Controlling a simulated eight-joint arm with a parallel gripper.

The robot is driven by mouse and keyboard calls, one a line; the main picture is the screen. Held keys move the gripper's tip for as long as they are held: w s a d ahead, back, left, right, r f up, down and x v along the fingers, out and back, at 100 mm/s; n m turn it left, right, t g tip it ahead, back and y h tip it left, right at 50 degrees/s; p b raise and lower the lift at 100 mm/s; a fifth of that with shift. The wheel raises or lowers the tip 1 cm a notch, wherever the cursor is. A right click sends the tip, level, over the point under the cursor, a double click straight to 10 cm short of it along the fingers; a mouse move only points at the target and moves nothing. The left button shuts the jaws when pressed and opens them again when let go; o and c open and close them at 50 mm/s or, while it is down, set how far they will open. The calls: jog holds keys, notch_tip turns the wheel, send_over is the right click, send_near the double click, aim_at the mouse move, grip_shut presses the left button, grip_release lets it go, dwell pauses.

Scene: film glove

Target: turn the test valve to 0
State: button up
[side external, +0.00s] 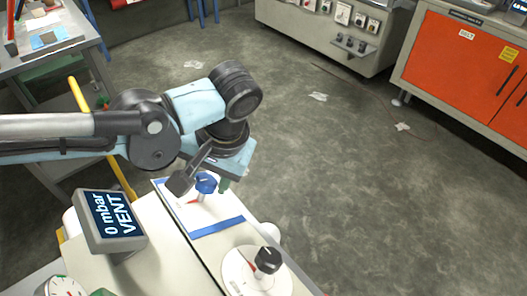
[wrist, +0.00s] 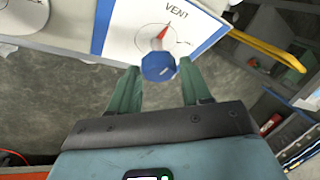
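The valve with a blue knob (side external: 206,183) stands on a white, blue-edged plate (side external: 218,227) on the bench. In the wrist view the blue knob (wrist: 158,67) is at the upper middle, and its red pointer (wrist: 240,31) points toward the printed word VENT. Other marks on its dial are too small to read. My gripper (wrist: 159,78) is open, with one green finger on each side of the knob and the fingertips close to it. In the side view my wrist hides part of the fingers. The display (side external: 112,221) reads 0 mbar VENT.
A black knob (side external: 267,259) on a round white dial (side external: 238,266) stands nearer the camera on the same bench. A round gauge (side external: 62,288) is at the lower left. A yellow rail (side external: 78,95) runs behind my arm.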

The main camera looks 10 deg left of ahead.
jog(key=shift+o, duration=1.2)
jog(key=shift+r, duration=0.1)
jog(key=v, duration=1.2)
jog(key=w+a+r+t+h, duration=0.1)
jog(key=w+a+h, duration=0.1)
jog(key=a, duration=0.7)
jog(key=w+a+r+h, duration=0.1)
jog(key=w+a, duration=0.1)
jog(key=a, duration=0.6)
jog(key=s+a+f+n+t, duration=0.1)
jog(key=s+a+f+t, duration=0.1)
jog(key=a, duration=0.7)
jog(key=s+a+f+n+t, duration=0.1)
jog(key=s+a+f+t, duration=0.2)
jog(key=a, duration=0.6)
notch_tip(320, 180, down, 2)
jog(key=shift+s+a+f+h, duration=0.2)
jog(key=shift+s+h, duration=0.1)
jog(key=shift+s, duration=0.65)
